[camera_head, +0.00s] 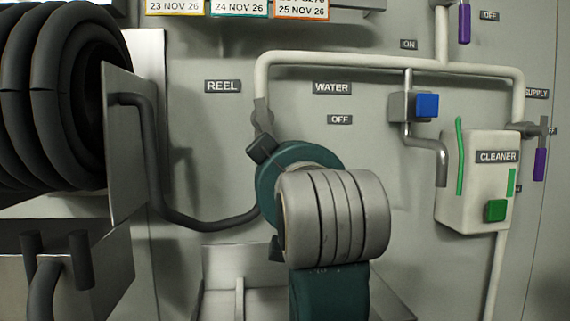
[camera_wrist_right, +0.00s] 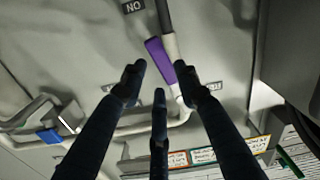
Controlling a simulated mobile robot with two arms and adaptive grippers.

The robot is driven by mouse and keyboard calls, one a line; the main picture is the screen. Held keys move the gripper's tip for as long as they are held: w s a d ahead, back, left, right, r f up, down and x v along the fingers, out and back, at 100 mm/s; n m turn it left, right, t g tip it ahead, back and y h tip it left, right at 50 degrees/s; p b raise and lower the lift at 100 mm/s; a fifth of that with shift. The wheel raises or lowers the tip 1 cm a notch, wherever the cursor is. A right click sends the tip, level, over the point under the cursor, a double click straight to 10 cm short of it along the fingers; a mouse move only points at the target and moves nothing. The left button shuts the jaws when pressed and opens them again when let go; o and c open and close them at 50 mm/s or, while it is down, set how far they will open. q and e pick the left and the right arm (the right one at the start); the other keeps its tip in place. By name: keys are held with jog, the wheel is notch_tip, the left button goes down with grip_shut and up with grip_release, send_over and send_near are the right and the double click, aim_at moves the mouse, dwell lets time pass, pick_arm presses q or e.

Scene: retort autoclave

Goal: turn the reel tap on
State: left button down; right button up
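The reel tap's purple handle (camera_wrist_right: 158,58) shows in the right wrist view, slanting beside its pipe near a label reading ON upside down. In the head view my right wrist hides this handle; only the pipe and fitting (camera_head: 262,112) beside the REEL label (camera_head: 222,86) show. My right gripper (camera_wrist_right: 161,78) has three dark fingers spread apart. In the picture, the handle lies between two of the fingertips; I cannot tell whether they touch it. The head view shows my teal and silver wrist but not its fingers. My left gripper is in neither view.
The hose reel (camera_head: 55,95) stands at the left, its hose (camera_head: 185,218) running behind my wrist. To the right are a blue button (camera_head: 427,106), the cleaner box (camera_head: 475,185) and two other purple handles (camera_head: 464,22) (camera_head: 540,163). Date cards (camera_head: 238,8) hang above.

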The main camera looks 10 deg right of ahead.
jog(key=shift+w+a+f, duration=0.1)
jog(key=shift+w+a, duration=0.05)
jog(key=shift+w, duration=0.1)
jog(key=c, duration=0.4)
jog(key=w+a+f+g+y, duration=0.1)
jog(key=f+n+g+y, duration=0.1)
jog(key=y, duration=0.1)
jog(key=w+a+f+y, duration=0.1)
jog(key=y, duration=0.1)
jog(key=shift+w+a+f+g, duration=0.2)
jog(key=shift+w+a+g, duration=0.1)
jog(key=shift+g, duration=0.1)
grip_shut()
jog(key=s+d+r+m+g+y, duration=0.1)
jog(key=s+d+r+m+y, duration=0.1)
jog(key=d+r+m, duration=0.3)
jog(key=s+d+m+g+y, duration=0.1)
jog(key=d+m+y, duration=0.1)
jog(key=d, duration=0.5)
jog(key=s+d+r+m+g+y, duration=0.1)
jog(key=s+d+r+m+y, duration=0.15)
jog(key=d+m, duration=0.2)
jog(key=s+a+x, duration=0.1)
jog(key=x, duration=1.1)
jog(key=shift+w+a+f, duration=0.2)
jog(key=shift+w+f, duration=0.1)
jog(key=shift+f, duration=0.05)
